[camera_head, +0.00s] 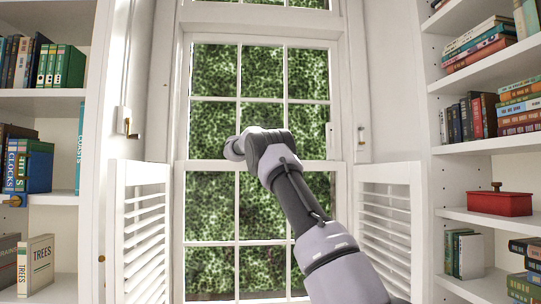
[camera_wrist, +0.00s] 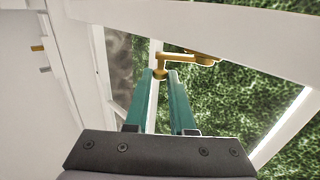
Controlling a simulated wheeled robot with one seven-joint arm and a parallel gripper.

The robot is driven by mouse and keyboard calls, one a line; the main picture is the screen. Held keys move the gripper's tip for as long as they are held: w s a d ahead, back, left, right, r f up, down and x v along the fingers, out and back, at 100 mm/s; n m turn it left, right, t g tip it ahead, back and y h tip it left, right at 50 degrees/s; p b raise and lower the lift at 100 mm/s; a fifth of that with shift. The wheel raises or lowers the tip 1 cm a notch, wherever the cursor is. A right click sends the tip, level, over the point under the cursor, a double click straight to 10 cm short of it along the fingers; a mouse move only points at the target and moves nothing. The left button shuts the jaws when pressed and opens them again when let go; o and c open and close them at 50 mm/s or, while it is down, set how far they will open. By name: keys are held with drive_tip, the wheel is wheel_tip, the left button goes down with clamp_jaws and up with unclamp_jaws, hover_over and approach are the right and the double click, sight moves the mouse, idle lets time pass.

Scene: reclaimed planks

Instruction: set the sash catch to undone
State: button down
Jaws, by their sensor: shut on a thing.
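The brass sash catch (camera_wrist: 188,57) sits on the white sash rail in the wrist view. Its arm reaches left from a rounded base and ends in a small knob. My gripper (camera_wrist: 160,75) has two green fingers, and their tips are shut on the catch's knob. In the head view my wrist and arm stand in front of the window's meeting rail (camera_head: 310,165) and hide the catch and the fingertips.
White louvred shutters stand at the left (camera_head: 143,235) and right (camera_head: 385,230) of the window. Bookshelves flank both sides.

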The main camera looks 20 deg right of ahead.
drive_tip(key=shift+a+m+g+h, duration=0.3)
drive_tip(key=shift+m+g+h, duration=0.15)
drive_tip(key=shift+g, duration=0.25)
drive_tip(key=shift+a+r+m+g+h, duration=0.15)
drive_tip(key=shift+m+g+h, duration=0.1)
drive_tip(key=shift+m+g, duration=0.2)
drive_tip(key=shift+a+f+m+g+h, duration=0.1)
drive_tip(key=shift+a+m+g+h, duration=0.15)
drive_tip(key=shift+g, duration=0.3)
drive_tip(key=c, duration=0.8)
unclamp_jaws()
drive_tip(key=shift+d, duration=0.1)
drive_tip(key=shift+o, duration=0.2)
drive_tip(key=v, duration=1.1)
drive_tip(key=shift+d, duration=0.1)
